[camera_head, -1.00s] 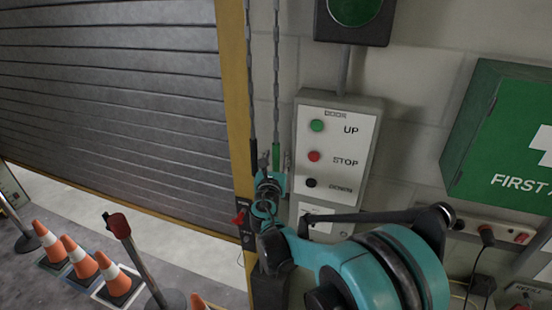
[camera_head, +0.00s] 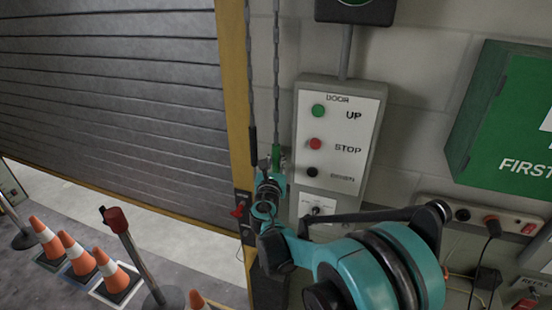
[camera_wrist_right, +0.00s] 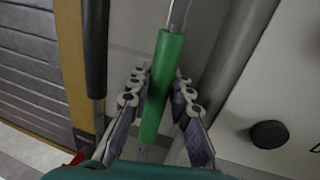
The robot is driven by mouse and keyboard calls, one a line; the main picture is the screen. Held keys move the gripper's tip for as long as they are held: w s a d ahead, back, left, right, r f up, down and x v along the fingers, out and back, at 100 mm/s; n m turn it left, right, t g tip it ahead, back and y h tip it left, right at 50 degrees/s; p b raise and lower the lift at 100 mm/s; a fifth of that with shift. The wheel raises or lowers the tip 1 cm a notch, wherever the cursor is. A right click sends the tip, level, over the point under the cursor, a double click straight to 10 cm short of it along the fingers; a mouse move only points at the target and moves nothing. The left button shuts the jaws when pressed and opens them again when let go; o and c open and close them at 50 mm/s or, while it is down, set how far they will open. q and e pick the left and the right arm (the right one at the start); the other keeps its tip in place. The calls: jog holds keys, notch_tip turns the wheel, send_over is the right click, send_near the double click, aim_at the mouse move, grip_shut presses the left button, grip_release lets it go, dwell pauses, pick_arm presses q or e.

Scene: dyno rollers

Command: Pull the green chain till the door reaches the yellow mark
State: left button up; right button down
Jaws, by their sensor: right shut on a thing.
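The green sleeve of the pull chain (camera_wrist_right: 162,85) runs between the fingers of my right gripper (camera_wrist_right: 158,92) in the right wrist view, and the gripper is shut on it. In the head view my right gripper (camera_head: 270,168) is beside the door frame, and a bit of the green sleeve (camera_head: 277,156) shows there. A second chain with a black sleeve (camera_wrist_right: 96,45) hangs to its left, outside the fingers. The grey slatted door (camera_head: 110,90) is partly raised, with a light gap under its lower edge. I cannot pick out a separate yellow mark from the yellow frame (camera_head: 235,100). My left gripper is not in view.
A door control box (camera_head: 340,92) with green, red and black buttons is close right of the gripper. A green first aid box (camera_head: 500,120) and power strip (camera_head: 490,216) are further right. Traffic cones (camera_head: 76,255) and a barrier post (camera_head: 125,240) stand at lower left.

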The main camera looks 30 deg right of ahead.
notch_tip(320, 180, down, 9)
jog(key=b, duration=0.6)
jog(key=shift+r, duration=0.3)
jog(key=c, duration=1.3)
grip_release()
jog(key=shift+c, duration=0.2)
jog(key=v, duration=1.2)
